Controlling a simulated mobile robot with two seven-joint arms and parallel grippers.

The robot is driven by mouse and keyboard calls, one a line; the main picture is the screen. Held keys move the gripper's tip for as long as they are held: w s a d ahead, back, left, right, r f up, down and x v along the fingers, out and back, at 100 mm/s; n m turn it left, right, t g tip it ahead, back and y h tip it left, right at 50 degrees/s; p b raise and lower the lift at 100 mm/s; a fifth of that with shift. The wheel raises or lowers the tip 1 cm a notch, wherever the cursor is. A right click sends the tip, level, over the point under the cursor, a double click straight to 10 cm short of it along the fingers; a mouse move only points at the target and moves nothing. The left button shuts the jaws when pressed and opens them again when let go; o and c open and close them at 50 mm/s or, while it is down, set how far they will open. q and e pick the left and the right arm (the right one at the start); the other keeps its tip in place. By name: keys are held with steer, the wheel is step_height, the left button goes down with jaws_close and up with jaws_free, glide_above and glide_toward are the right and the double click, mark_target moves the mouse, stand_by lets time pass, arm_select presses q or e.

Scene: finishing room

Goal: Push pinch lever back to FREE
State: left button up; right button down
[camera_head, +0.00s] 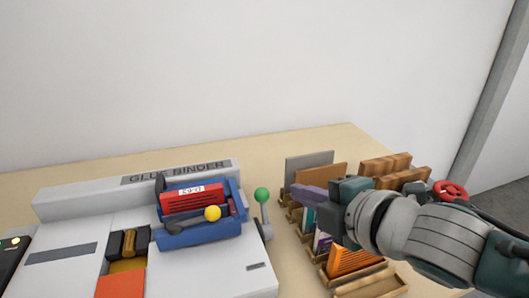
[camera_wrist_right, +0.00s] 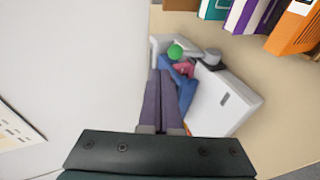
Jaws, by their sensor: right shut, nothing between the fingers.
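The white glue binder (camera_head: 75,203) stands on the table at the left in the head view, with "GLUE BINDER" on its back. A lever with a green ball knob (camera_head: 262,195) stands upright at its right side. A second, yellow ball knob (camera_head: 212,213) sits at the front of the blue clamp (camera_head: 190,237), which holds a red block (camera_head: 190,202). I cannot read any FREE marking. My right gripper (camera_head: 300,194), with purple fingers, is shut and empty, right of the green knob and apart from it. In the wrist view the green knob (camera_wrist_right: 175,52) lies just beyond the fingertips (camera_wrist_right: 161,73).
A wooden rack with several books and boards (camera_head: 310,161) stands right of the binder, under and behind my right gripper. A red ring-shaped object (camera_head: 450,190) lies farther right. An orange piece (camera_head: 121,284) is on the binder's front. The table (camera_head: 270,150) behind the binder is clear.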

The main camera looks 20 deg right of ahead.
steer(key=shift+r+v, duration=0.15)
steer(key=shift+v, duration=0.6)
steer(key=shift+r+v, duration=0.2)
steer(key=shift+v, duration=0.6)
steer(key=shift+w+f, duration=0.1)
steer(key=s+d+m+g+h+p, duration=0.1)
steer(key=s+m+g+h, duration=0.2)
steer(key=s+m+g, duration=1.25)
steer(key=s+r+m+t+p, duration=0.1)
steer(key=s+r+t+p, duration=0.2)
steer(key=r+p, duration=1.5)
steer(key=s+r+m+t+p, duration=0.1)
steer(key=s+r+t+p, duration=0.2)
steer(key=r+p, duration=1.5)
steer(key=s+p, duration=0.1)
steer(key=s, duration=0.1)
steer(key=shift+s+d+r, duration=0.2)
steer(key=shift+s+r, duration=0.2)
